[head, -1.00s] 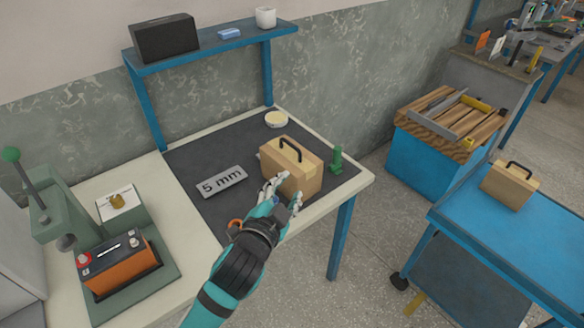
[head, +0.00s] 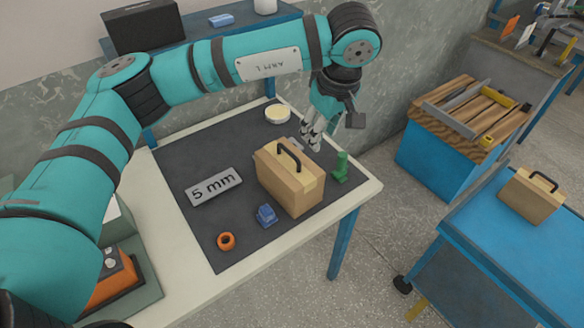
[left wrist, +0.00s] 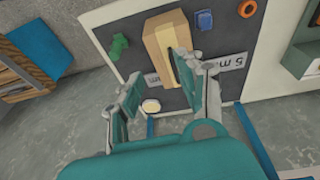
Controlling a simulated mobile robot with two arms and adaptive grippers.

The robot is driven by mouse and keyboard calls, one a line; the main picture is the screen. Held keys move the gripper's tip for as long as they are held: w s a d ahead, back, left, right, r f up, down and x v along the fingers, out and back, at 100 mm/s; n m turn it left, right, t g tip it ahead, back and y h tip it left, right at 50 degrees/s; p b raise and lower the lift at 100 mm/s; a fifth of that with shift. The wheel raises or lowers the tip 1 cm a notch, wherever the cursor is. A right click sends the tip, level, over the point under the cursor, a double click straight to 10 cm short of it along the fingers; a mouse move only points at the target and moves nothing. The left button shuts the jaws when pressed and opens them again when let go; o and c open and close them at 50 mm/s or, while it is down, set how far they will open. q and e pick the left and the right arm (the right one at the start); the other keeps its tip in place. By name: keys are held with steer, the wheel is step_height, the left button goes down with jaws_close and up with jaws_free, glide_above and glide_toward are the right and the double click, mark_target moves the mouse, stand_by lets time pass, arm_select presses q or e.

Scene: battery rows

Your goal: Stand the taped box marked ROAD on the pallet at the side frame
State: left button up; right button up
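A tan box (head: 290,185) with a black handle and a paler tape-like strip stands on the dark mat of the bench. No ROAD lettering can be read on it. A similar tan box (head: 530,195) stands on a blue table at the right. My left gripper (head: 311,138) is just behind the bench box, fingers pointing down. In the left wrist view its fingers (left wrist: 160,80) are apart, with the box (left wrist: 163,40) beyond them; whether one touches the box is unclear. I cannot identify a pallet at a side frame. My right gripper is not in view.
The mat (head: 215,245) also holds a 5 mm plate (head: 214,187), a green piece (head: 341,167), a blue piece (head: 265,215), an orange ring (head: 226,241) and a cream disc (head: 278,114). A shelf stands behind. A slatted wooden top (head: 465,110) holds tools.

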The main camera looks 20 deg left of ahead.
arm_select(q)
steer(key=w+a+r+y, duration=0.1)
steer(key=a+r+y, duration=0.1)
steer(key=a+r, duration=0.15)
steer(key=p, duration=0.4)
glide_above(289, 151)
steer(key=s+d, duration=0.1)
step_height(289, 151, down, 11)
steer(key=shift+s+r, duration=0.1)
steer(key=shift+s, duration=0.05)
steer(key=shift+f+t, duration=0.3)
steer(key=shift+f, duration=0.25)
steer(key=shift+w+a+f+p, duration=0.1)
steer(key=shift+w+f+p, duration=0.1)
steer(key=shift+f+p, duration=0.15)
steer(key=p+x, duration=0.1)
steer(key=x, duration=0.2)
steer(key=shift+w+f+p, duration=0.1)
steer(key=shift+f+p, duration=0.2)
steer(key=shift+p, duration=0.05)
steer(key=shift+w+f, duration=0.1)
steer(key=shift+f, duration=0.3)
steer(key=shift+c, duration=0.2)
jaws_close()
